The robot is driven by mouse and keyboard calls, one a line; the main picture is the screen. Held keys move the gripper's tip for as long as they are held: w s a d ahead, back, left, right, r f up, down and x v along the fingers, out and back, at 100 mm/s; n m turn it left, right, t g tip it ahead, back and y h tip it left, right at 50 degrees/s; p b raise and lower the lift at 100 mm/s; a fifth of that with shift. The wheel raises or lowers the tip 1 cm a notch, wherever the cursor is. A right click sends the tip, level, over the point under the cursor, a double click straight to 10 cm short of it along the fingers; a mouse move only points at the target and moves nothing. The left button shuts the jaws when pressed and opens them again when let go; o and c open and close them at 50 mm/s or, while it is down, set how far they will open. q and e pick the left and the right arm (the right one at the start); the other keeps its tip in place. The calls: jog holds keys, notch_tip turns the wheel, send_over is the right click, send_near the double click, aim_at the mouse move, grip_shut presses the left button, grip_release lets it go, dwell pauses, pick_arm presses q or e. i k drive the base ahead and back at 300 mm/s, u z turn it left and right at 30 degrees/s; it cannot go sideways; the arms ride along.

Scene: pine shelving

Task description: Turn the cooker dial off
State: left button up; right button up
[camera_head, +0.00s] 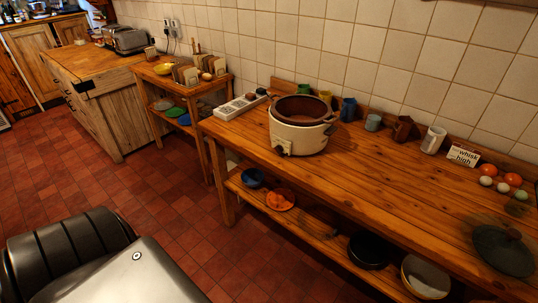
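The cooker (297,138) is a cream slow cooker with a brown inner pot (302,108). It stands without a lid on the left part of the wooden table. Its dial (281,149) is a small knob on the front, facing the floor side. The dial's setting is too small to read. A dark round lid (503,250) lies at the table's right end. Neither of my grippers is in view.
A white power strip or box (239,106) lies left of the cooker. Several mugs, a white mug (433,140), a small sign (463,157) and eggs line the wall. Bowls and plates sit on the lower shelf (322,232). The table's middle is clear.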

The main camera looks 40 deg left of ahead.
aim_at(278, 149)
jog(key=u, duration=1.3)
jog(key=i, duration=0.35)
jog(key=z, duration=1.35)
